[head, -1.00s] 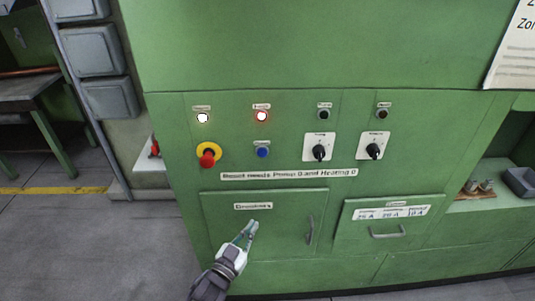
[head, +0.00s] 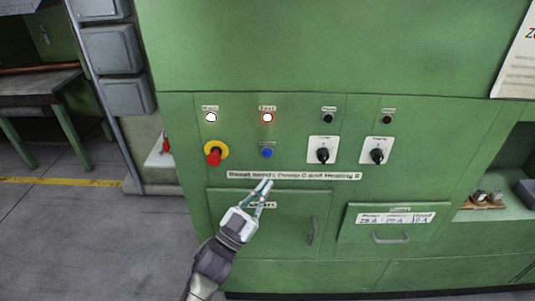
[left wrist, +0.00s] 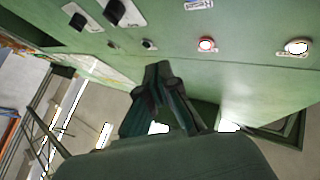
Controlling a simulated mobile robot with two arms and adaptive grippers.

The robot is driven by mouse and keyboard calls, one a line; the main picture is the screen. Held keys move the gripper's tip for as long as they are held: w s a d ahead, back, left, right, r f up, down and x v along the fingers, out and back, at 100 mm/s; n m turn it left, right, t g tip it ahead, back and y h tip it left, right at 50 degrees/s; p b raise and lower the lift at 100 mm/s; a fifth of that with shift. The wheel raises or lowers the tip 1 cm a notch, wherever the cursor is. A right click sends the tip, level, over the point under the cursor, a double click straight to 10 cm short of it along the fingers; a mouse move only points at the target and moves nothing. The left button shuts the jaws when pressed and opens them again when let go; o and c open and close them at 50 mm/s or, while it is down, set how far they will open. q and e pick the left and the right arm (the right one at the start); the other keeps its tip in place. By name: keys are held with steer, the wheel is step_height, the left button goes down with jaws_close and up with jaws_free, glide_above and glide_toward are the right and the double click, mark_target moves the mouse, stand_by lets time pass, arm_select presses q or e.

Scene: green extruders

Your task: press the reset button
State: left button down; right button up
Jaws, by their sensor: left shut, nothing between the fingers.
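The blue button (head: 267,153) sits on the green cabinet panel, below the glowing red lamp (head: 268,118). A strip label (head: 294,175) below it reads about "Reset needs Pump 0 and Heating 0". My left gripper (head: 267,183) is shut and empty, its tips in front of the panel just below the blue button in the picture; contact cannot be judged. In the left wrist view its dark fingers (left wrist: 158,70) are together, and the red lamp (left wrist: 206,44) shows beyond them. I cannot make out the blue button there. My right gripper is not in view.
A red-and-yellow emergency stop (head: 215,155) is left of the blue button. Two black rotary switches (head: 323,155) (head: 377,156) are to the right, their pointers roughly upright. A glowing white lamp (head: 211,117) is at the upper left. A drawer handle (head: 391,238) protrudes lower right.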

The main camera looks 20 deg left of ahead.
mark_target(267, 153)
arm_select(q)
steer(key=shift+w+a+b, duration=0.4)
steer(key=shift+w+b, duration=0.1)
steer(key=shift+w, duration=0.9)
steer(key=shift+w+a+b, duration=0.4)
steer(key=shift+w+b, duration=0.1)
steer(key=shift+w, duration=0.9)
steer(key=shift+w+a+b, duration=0.4)
steer(key=shift+w+b, duration=0.1)
steer(key=shift+w, duration=0.9)
steer(key=shift+w, duration=0.1)
steer(key=shift+w+a, duration=0.1)
steer(key=shift+w, duration=0.2)
steer(key=shift+w+a+b, duration=0.1)
steer(key=shift+w+b, duration=0.25)
steer(key=shift+s, duration=0.15)
steer(key=shift+s+d+p, duration=0.2)
steer(key=shift+s+p, duration=0.25)
steer(key=shift+s, duration=0.2)
